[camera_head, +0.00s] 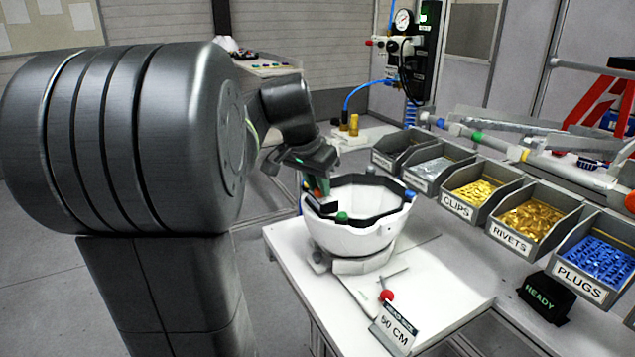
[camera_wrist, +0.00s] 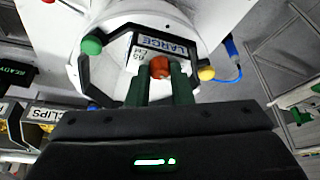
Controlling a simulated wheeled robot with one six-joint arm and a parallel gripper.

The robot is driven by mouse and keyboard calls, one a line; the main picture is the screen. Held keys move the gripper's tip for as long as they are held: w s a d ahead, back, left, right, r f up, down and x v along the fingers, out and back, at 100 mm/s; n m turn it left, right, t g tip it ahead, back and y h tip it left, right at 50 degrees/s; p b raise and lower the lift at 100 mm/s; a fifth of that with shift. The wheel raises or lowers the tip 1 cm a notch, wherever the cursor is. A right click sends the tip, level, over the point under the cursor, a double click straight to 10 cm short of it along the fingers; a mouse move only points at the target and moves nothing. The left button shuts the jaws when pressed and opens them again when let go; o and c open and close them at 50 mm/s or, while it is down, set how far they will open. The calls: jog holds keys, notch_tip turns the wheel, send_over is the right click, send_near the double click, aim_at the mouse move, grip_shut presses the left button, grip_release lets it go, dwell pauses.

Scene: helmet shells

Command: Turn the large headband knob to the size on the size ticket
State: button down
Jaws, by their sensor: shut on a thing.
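The white helmet shell (camera_head: 350,232) sits open side up on a stand, with a black headband (camera_head: 375,212) inside its rim. In the wrist view, my gripper (camera_wrist: 160,78) is shut on the red-orange knob (camera_wrist: 159,66), one green finger on each side. A plate (camera_wrist: 150,48) beside the knob reads LARGE; its smaller figures are hard to read. In the head view my gripper (camera_head: 319,187) reaches down at the shell's left rim, and it largely hides the knob. The size ticket (camera_head: 393,333) at the table's front reads 60 CM.
A green knob (camera_head: 342,216) and a blue knob (camera_head: 410,194) are on the shell's rim; a yellow one (camera_wrist: 206,73) shows in the wrist view. A red-balled lever (camera_head: 387,295) stands before the shell. Labelled bins (camera_head: 465,208) line the right. The white table (camera_head: 450,285) has free room right of the shell.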

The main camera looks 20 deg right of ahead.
jog(key=shift+s+d+n+t+y+p, duration=0.1)
jog(key=shift+n+t+y+p, duration=0.45)
jog(key=shift+n, duration=1.45)
jog(key=c, duration=1.3)
grip_release()
jog(key=v, duration=1.4)
